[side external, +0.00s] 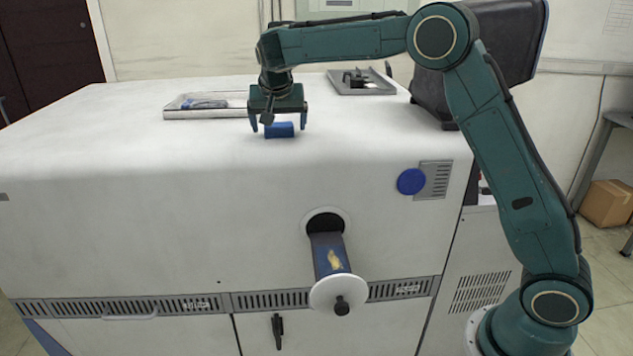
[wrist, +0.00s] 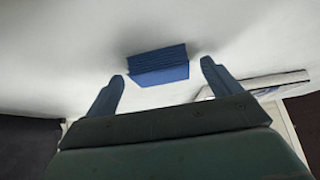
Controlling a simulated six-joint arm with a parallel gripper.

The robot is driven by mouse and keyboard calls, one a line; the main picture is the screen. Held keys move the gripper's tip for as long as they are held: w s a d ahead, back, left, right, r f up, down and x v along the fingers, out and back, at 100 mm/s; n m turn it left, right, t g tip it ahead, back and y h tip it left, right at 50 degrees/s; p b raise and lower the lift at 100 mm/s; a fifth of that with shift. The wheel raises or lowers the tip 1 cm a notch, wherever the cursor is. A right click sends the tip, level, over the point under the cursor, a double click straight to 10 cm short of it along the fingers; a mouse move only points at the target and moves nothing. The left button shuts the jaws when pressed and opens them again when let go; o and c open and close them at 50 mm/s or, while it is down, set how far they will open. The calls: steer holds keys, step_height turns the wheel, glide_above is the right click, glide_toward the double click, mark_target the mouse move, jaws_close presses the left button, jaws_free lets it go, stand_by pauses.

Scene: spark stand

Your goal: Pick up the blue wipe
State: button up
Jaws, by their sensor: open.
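The blue wipe (side external: 279,130) is a small blue block lying on the white top of the machine, near its front edge. In the wrist view the wipe (wrist: 158,67) shows ahead of the fingertips, roughly between them from left to right. My gripper (side external: 278,124) is open above the wipe and points down, with a finger on each side of it. In the wrist view my gripper (wrist: 163,68) has both fingers apart, with nothing held between them. I cannot tell whether a finger touches the wipe.
A shallow tray (side external: 180,113) with a blue item lies behind the gripper. A grey tray (side external: 345,90) with dark parts lies farther back. A dark screen (side external: 432,95) stands at the right. The white machine top (side external: 130,135) is clear to the left. A cylinder (side external: 329,257) sticks out of the front.

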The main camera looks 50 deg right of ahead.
mark_target(279, 126)
steer(key=shift+w+d+f, duration=0.1)
steer(key=shift+f, duration=0.15)
stand_by(0.3)
steer(key=c, duration=1.1)
steer(key=shift+o, duration=0.2)
steer(key=shift+r, duration=0.1)
step_height(279, 126, up, 10)
stand_by(0.6)
